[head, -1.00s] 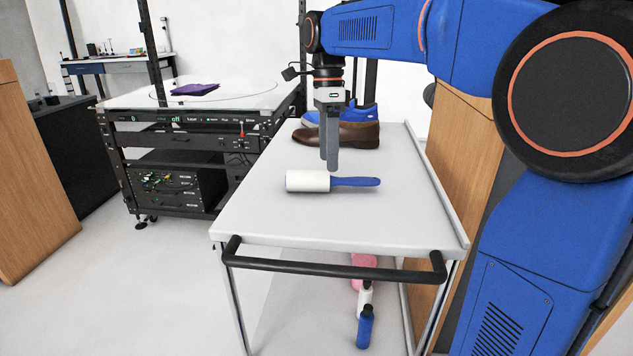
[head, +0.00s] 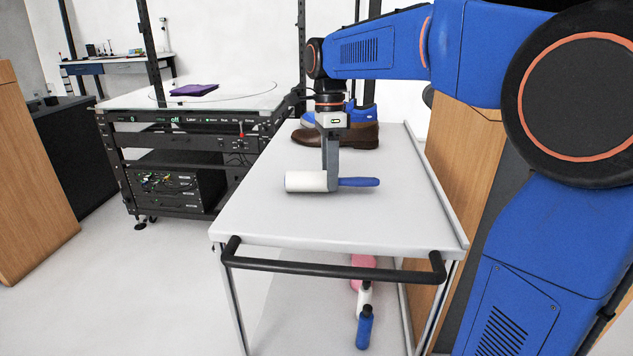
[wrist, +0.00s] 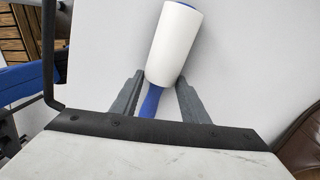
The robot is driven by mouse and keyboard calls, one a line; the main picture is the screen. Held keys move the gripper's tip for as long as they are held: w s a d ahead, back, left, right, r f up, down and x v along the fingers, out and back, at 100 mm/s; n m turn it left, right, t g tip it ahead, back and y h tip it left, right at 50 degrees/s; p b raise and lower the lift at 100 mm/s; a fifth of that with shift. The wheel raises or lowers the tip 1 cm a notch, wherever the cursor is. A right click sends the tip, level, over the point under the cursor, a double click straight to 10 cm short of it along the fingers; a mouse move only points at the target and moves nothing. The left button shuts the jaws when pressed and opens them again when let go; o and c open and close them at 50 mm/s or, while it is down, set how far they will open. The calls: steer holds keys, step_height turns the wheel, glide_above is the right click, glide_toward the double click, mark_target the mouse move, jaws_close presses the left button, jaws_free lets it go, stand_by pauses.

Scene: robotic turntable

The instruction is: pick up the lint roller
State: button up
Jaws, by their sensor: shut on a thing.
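The lint roller (head: 306,181) lies on the grey cart top, with its white cylinder to the left and its blue handle to the right. My gripper (head: 333,187) points straight down and is shut on the roller where the handle meets the white cylinder. In the wrist view, the lint roller (wrist: 174,45) extends away between the two grey fingers of my gripper (wrist: 160,86). The far finger is partly hidden in the head view. The roller appears to rest on the cart top.
A brown shoe (head: 358,136) and a blue shoe stand behind my gripper on the cart top (head: 265,215). The cart has a raised right edge and a black front handle (head: 335,266). A purple cloth (head: 194,90) lies on the turntable.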

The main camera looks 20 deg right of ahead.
steer(key=shift+r, duration=0.1)
step_height(320, 180, up, 10)
stand_by(0.5)
steer(key=o, duration=0.4)
steer(key=shift+c, duration=1.1)
steer(key=shift+s, duration=0.1)
